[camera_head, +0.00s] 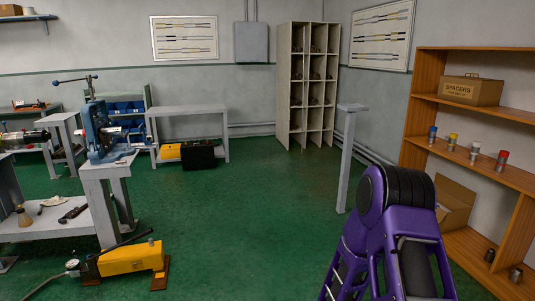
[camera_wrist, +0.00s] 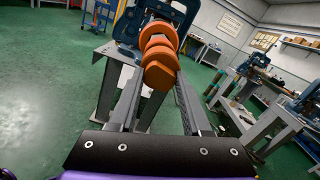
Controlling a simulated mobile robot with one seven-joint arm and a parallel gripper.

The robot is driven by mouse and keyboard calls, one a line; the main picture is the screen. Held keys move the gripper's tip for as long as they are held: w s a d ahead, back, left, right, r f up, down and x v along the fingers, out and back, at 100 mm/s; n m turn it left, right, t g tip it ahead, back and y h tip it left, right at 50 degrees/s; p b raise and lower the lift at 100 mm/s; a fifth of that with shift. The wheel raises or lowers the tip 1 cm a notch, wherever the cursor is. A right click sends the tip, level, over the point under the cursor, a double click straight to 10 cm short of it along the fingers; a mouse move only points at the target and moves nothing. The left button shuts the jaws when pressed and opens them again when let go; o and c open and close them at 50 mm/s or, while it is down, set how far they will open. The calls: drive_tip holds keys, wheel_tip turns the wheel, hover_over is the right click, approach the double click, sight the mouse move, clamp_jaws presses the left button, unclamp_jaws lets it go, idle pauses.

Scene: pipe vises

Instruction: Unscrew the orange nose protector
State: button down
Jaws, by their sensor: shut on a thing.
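The orange nose protector (camera_wrist: 160,52) shows in the wrist view, a stack of rounded, stepped orange sections. It lies between the two grey fingers of my gripper (camera_wrist: 160,70), which is shut on it. Behind it stands a blue vise (camera_wrist: 128,27) on a grey stand. The protector's far end sits against the vise; whether it is still threaded there cannot be told. I cannot make out the protector or my gripper in the head view.
In the head view, a blue vise (camera_head: 100,130) stands on a grey bench at the left, with a yellow pump (camera_head: 130,258) on the floor. A wooden shelf (camera_head: 425,110) stands at the right. A grey post (camera_head: 346,160) stands mid-right. Green floor in the middle is clear.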

idle(0.3)
drive_tip(key=shift+n+b, duration=1.25)
drive_tip(key=shift+n, duration=0.45)
drive_tip(key=c, duration=0.9)
unclamp_jaws()
clamp_jaws()
drive_tip(key=shift+w+d, duration=0.15)
drive_tip(key=shift+d, duration=0.45)
